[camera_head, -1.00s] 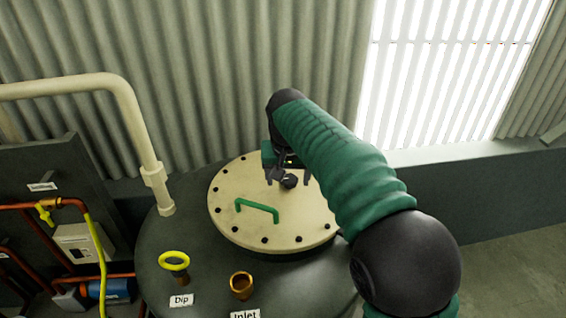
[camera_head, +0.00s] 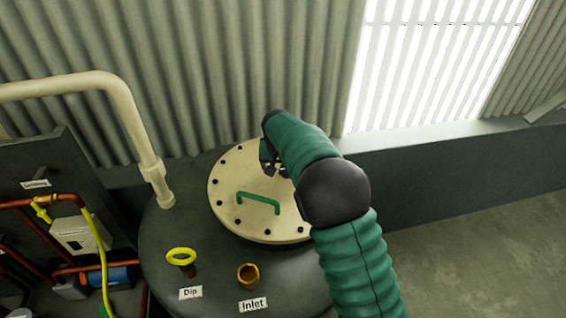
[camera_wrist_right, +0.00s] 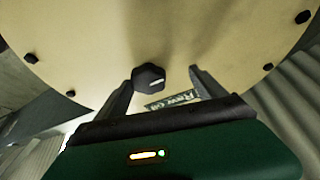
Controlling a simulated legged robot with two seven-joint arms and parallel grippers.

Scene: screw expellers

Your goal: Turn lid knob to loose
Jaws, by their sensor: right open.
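The cream round lid (camera_head: 232,198) lies on top of the dark tank and carries a green handle (camera_head: 258,201). The black lid knob (camera_wrist_right: 148,77) shows in the right wrist view, with a light mark on its face. My right gripper (camera_wrist_right: 165,75) is open, its two fingers on either side of the knob, with a wider gap on the right. I cannot tell whether either finger touches it. In the head view the right gripper (camera_head: 276,172) is at the lid's far right edge, and my arm hides much of it. My left gripper is not in view.
A cream pipe (camera_head: 130,115) rises at the left. A label (camera_wrist_right: 172,100) lies beside the knob. Black bolts ring the lid.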

